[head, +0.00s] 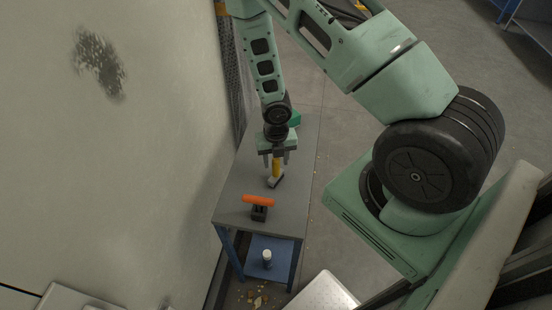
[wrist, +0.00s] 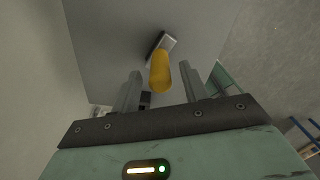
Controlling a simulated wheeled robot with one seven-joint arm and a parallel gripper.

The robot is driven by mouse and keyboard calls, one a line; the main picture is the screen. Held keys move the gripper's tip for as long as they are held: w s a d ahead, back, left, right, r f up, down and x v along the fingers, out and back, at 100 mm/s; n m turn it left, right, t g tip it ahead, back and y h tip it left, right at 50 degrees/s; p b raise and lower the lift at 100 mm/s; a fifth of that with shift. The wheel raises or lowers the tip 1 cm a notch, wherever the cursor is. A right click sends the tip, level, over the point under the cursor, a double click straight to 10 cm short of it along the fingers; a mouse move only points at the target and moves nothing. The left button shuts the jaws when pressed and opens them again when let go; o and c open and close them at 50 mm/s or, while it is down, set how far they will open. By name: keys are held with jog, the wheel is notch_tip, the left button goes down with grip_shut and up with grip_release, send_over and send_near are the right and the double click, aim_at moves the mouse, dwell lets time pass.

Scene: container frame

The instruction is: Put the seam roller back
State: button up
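A tool with a yellow handle (head: 276,167) and a grey metal head (head: 275,182) stands on the grey table, handle up and slightly tilted. In the wrist view its yellow handle (wrist: 160,72) points toward me, with the metal head (wrist: 165,42) beyond it. My gripper (head: 275,160) is above it, fingers pointing down. In the wrist view my gripper (wrist: 160,70) is open, with the handle between the fingers and gaps on both sides. An orange handle (head: 258,201) lies across a black block (head: 259,214) nearer the front. I cannot tell which tool is the seam roller.
The grey table (head: 235,185) stands close to a pale wall (head: 150,140) on the left. A green object (head: 295,119) is at its far end. A white-topped bottle (head: 267,258) stands on the blue lower shelf (head: 281,249). Small coloured scraps (head: 257,299) lie on the floor.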

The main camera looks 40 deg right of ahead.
jog(key=shift+r, duration=0.1)
notch_tip(320, 180, up, 12)
jog(key=p, duration=0.3)
jog(key=s+a+r+m+h, duration=0.1)
jog(key=s+a+r+m, duration=0.1)
jog(key=a+r+m, duration=0.85)
jog(key=s+a+r+m+y, duration=0.1)
jog(key=s+a+r+m, duration=1.1)
jog(key=s, duration=0.3)
jog(key=shift+s+r+y, duration=0.15)
jog(key=shift+s+y, duration=0.15)
jog(key=shift+s, duration=0.1)
jog(key=shift+a, duration=0.1)
notch_tip(320, 180, down, 13)
jog(key=b, duration=1.3)
jog(key=shift+f, duration=0.2)
